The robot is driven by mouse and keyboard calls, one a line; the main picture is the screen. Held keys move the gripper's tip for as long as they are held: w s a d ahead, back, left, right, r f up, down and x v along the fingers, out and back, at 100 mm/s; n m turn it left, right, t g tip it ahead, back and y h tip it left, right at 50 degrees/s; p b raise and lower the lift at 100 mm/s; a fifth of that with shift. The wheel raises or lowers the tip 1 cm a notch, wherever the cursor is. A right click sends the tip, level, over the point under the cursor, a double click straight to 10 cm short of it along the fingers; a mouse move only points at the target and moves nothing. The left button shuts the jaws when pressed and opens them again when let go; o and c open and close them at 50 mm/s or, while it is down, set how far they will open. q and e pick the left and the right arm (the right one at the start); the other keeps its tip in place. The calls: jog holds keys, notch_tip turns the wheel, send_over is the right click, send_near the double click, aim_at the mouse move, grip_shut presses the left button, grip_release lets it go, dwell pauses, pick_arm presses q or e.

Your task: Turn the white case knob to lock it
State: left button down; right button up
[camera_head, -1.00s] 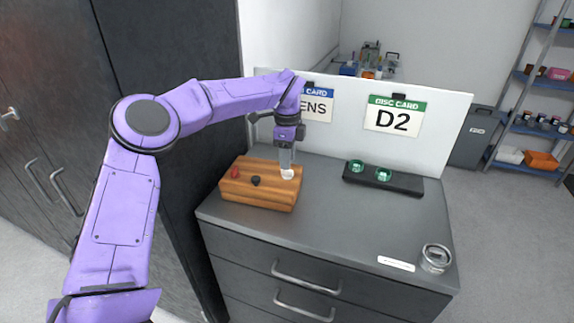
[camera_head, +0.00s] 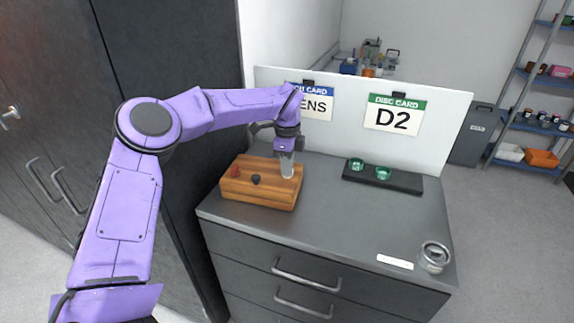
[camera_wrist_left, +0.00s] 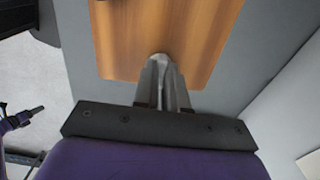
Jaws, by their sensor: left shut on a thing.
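The wooden case (camera_head: 258,199) sits on the grey cabinet top, with a red knob (camera_head: 235,172) and a black knob (camera_head: 256,179) on its upper face. My left gripper (camera_head: 287,176) points down at the right end of the case and is shut on the white knob (camera_wrist_left: 160,62), which is mostly hidden between the fingers. In the left wrist view the two fingers (camera_wrist_left: 160,72) meet over the case's wood (camera_wrist_left: 200,35). How far the white knob is turned cannot be seen. My right gripper is not in view.
A black tray (camera_head: 407,184) with two green discs (camera_head: 383,173) lies right of the case. A white panel with cards (camera_head: 445,130) stands behind. A clear round jar (camera_head: 435,257) stands at the front right corner. The middle of the top is clear.

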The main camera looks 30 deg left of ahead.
pick_arm(q)
jog(key=m, duration=0.7)
jog(key=shift+m, duration=0.4)
jog(key=m+p, duration=0.1)
jog(key=m, duration=0.3)
jog(key=shift+m, duration=0.3)
jog(key=m+p, duration=0.1)
jog(key=m, duration=0.3)
jog(key=shift+m, duration=0.3)
jog(key=shift+p, duration=0.3)
